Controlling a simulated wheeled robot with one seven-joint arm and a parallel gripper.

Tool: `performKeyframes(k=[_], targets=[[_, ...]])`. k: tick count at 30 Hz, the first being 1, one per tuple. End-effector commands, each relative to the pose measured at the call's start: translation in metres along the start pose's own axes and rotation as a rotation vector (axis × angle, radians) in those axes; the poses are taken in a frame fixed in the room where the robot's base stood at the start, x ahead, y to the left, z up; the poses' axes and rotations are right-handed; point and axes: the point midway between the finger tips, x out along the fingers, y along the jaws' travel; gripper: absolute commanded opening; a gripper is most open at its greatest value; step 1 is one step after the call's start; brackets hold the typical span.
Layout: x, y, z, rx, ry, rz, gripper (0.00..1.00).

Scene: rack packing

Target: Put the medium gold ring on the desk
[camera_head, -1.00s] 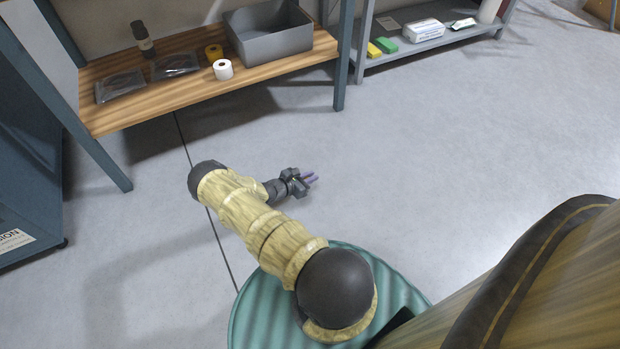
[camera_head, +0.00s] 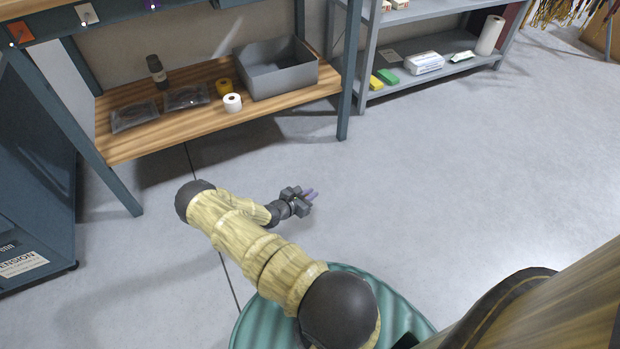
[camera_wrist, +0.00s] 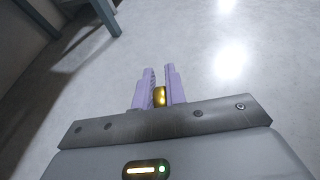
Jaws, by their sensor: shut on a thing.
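The gold ring (camera_wrist: 160,96) shows in the wrist view between the two purple fingers of my gripper (camera_wrist: 160,82), low near their base. My gripper is shut on it, and the fingers hide much of it. In the head view my gripper (camera_head: 309,195) is out over bare floor, in front of the wooden shelf; the ring cannot be made out there. The desk is only partly in view: its dark front edge (camera_head: 115,12) with small coloured tags runs along the top left, above the wooden lower shelf (camera_head: 185,128).
The lower shelf holds a grey bin (camera_head: 275,75), a white roll (camera_head: 233,103), a yellow roll (camera_head: 224,87), a dark bottle (camera_head: 157,70) and flat black packs (camera_head: 186,97). A grey metal rack (camera_head: 440,66) stands at the right. A blue cabinet (camera_head: 35,170) is at the left. Open floor lies to the right.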

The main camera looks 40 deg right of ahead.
Motion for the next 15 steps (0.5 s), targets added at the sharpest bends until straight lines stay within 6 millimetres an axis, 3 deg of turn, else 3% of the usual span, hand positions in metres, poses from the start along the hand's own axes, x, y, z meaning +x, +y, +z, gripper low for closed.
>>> performKeyframes(k=[1, 15], targets=[[-0.015, 0.001, 0.026, -0.013, -0.001, 0.024, 0.00], [-0.105, 0.026, 0.142, -0.127, 0.000, 0.305, 0.00]])
